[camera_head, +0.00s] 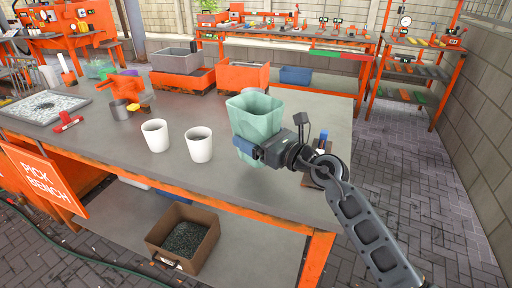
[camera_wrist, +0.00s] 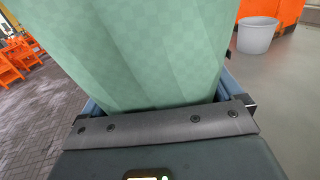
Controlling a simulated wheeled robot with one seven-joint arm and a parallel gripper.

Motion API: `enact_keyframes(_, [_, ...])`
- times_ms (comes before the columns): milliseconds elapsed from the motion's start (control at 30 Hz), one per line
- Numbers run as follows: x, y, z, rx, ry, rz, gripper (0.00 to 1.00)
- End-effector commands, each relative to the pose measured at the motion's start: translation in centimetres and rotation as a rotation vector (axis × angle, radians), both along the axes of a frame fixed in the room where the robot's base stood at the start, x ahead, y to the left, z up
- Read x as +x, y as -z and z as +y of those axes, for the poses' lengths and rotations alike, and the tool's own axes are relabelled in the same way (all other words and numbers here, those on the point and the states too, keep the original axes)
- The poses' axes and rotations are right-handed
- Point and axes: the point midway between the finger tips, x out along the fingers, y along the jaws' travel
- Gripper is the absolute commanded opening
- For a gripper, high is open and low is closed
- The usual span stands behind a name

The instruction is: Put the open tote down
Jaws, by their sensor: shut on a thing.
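The open tote is a pale green, tapered, open-topped container (camera_head: 255,112), upright over the right part of the grey bench top (camera_head: 110,160). My gripper (camera_head: 246,147) is shut on its lower part, with a blue finger along its side. In the wrist view the tote's green wall (camera_wrist: 150,50) fills the middle, between the blue fingers of my gripper (camera_wrist: 160,100). The tote's base is hidden, so I cannot tell whether it touches the bench.
Two white cups (camera_head: 199,145) (camera_head: 155,135) stand left of the tote. An orange bin (camera_head: 243,77) and a grey tote on an orange one (camera_head: 183,80) stand behind. A blue-topped item (camera_head: 322,140) is near my wrist. The bench's front middle is clear.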

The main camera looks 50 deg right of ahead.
Motion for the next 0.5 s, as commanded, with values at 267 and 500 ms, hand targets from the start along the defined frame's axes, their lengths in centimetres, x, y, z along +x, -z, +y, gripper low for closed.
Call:
enact_keyframes(267, [0.0,2.8,0.0,0.001,0.000,-0.002,0.52])
enact_keyframes(500, [0.0,2.7,0.0,0.001,0.000,-0.002,0.52])
